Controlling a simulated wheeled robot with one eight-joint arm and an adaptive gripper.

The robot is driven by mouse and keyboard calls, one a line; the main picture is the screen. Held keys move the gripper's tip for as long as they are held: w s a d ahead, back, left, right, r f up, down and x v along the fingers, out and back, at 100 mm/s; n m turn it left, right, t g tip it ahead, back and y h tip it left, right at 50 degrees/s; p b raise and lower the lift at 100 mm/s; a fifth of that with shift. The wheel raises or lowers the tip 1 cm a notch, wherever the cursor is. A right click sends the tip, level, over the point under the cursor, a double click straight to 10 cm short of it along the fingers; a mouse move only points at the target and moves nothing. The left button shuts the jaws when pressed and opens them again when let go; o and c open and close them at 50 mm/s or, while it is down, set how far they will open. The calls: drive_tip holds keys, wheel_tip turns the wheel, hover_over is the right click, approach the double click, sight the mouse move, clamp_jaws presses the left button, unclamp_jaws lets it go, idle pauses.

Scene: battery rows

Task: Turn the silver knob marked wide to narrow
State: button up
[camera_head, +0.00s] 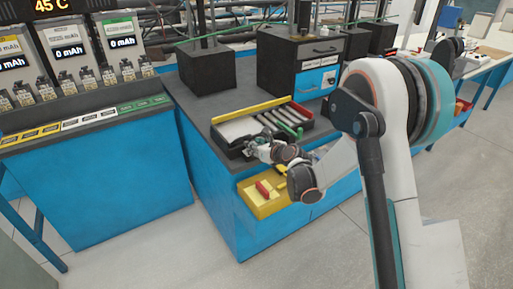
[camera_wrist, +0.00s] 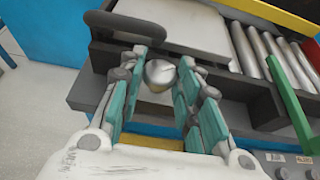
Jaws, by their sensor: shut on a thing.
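A round silver knob (camera_wrist: 159,73) shows in the wrist view on the front of a dark sorting tray (camera_head: 238,141). My gripper (camera_wrist: 168,62) has its teal-padded fingers on either side of the knob and is shut on it. In the head view my gripper (camera_head: 260,149) is at the tray's front edge, and the knob is hidden there. I cannot read any wide or narrow marking, nor tell which way the knob is set.
The tray holds several silver cylinders (camera_wrist: 268,56) beside a pale flat plate (camera_wrist: 190,22), with a green bar (camera_wrist: 289,88) and a yellow rail (camera_head: 252,111). A yellow bin (camera_head: 262,205) with a red item is below my gripper. A dark handle (camera_wrist: 124,27) stands close to the fingers.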

drive_tip(key=shift+s+a+m+t+h, duration=0.15)
drive_tip(key=shift+m+t+h, duration=0.25)
drive_tip(key=shift+m+h, duration=0.4)
drive_tip(key=o, duration=1)
drive_tip(key=shift+o, duration=0.2)
drive_tip(key=v, duration=1.2)
drive_tip(key=shift+f, duration=0.1)
